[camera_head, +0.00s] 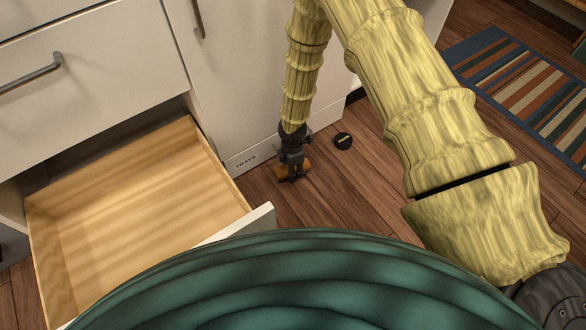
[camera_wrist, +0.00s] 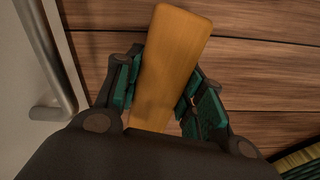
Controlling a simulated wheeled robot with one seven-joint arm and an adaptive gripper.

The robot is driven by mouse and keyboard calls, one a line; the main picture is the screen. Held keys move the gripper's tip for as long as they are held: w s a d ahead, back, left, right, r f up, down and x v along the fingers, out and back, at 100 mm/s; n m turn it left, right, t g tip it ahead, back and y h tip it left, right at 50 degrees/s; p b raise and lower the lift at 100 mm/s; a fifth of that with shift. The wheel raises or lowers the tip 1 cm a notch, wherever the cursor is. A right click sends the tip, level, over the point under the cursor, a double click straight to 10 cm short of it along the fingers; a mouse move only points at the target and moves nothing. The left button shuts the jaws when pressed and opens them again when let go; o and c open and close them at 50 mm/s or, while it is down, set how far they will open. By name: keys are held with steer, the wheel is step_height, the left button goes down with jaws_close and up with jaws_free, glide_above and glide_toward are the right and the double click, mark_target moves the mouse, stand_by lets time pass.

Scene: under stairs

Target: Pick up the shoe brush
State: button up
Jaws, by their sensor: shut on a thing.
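The shoe brush (camera_wrist: 172,55) is an orange-brown wooden block, seen from above in the wrist view. My gripper (camera_wrist: 160,95) is shut on it, with a green-padded finger on each side. I cannot tell whether the brush touches the floor.
An open, empty wooden drawer (camera_head: 130,190) stands out at the left. A cabinet front marked TRAYS (camera_head: 240,110) is just behind my gripper. A striped rug (camera_head: 530,90) lies farther right.

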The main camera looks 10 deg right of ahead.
steer(key=shift+r+p, duration=0.4)
steer(key=shift+r, duration=0.5)
steer(key=s+a+p, duration=0.1)
steer(key=s+a, duration=0.1)
steer(key=s, duration=0.1)
steer(key=s+a+p, duration=0.2)
steer(key=s+a, duration=0.1)
steer(key=s, duration=0.1)
steer(key=s+a+r+p, duration=0.1)
steer(key=s+a, duration=0.2)
steer(key=s, duration=0.1)
steer(key=shift+s+a+r+b, duration=0.1)
steer(key=shift+s+a+b, duration=0.25)
steer(key=shift+s+a, duration=0.45)
steer(key=shift+s+d, duration=0.1)
steer(key=shift+s, duration=0.05)
